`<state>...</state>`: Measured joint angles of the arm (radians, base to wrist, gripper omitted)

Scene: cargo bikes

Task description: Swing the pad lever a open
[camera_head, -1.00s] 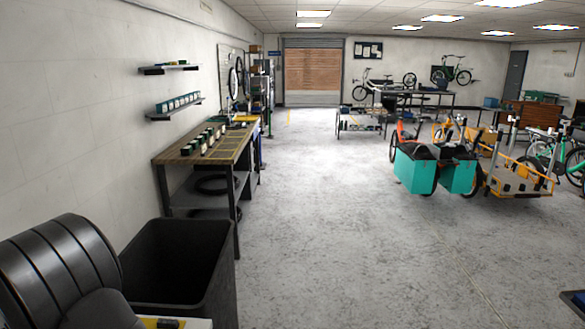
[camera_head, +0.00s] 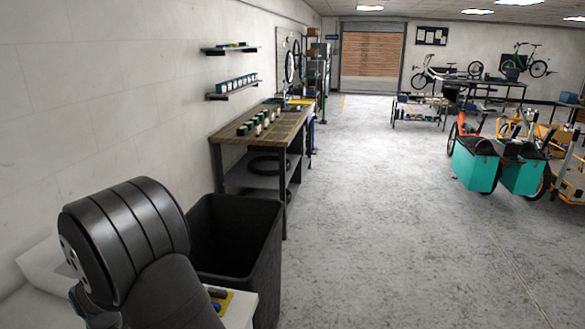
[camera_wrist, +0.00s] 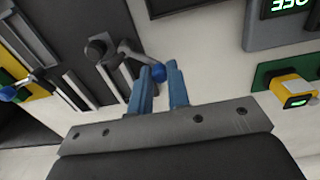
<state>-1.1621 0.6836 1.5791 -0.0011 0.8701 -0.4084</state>
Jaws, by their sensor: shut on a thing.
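The pad lever (camera_wrist: 136,54) is a grey arm on a dark round pivot, with a blue end, in the upper left middle of the wrist view. My gripper (camera_wrist: 161,73) has two blue fingers, and they are shut on the lever near its blue end. The fingertips hide part of this end. A second lever with a blue knob (camera_wrist: 8,93) shows at the left edge, beside a yellow and green patch. It is apart from my gripper. In the head view, my arm hides most of the work area at the lower left.
In the wrist view, a dark box with a green display (camera_wrist: 270,28) is at the upper right, with a yellow block (camera_wrist: 293,90) below it. In the head view, a black bin (camera_head: 268,265) stands beside the white surface (camera_head: 240,313). Open floor lies beyond.

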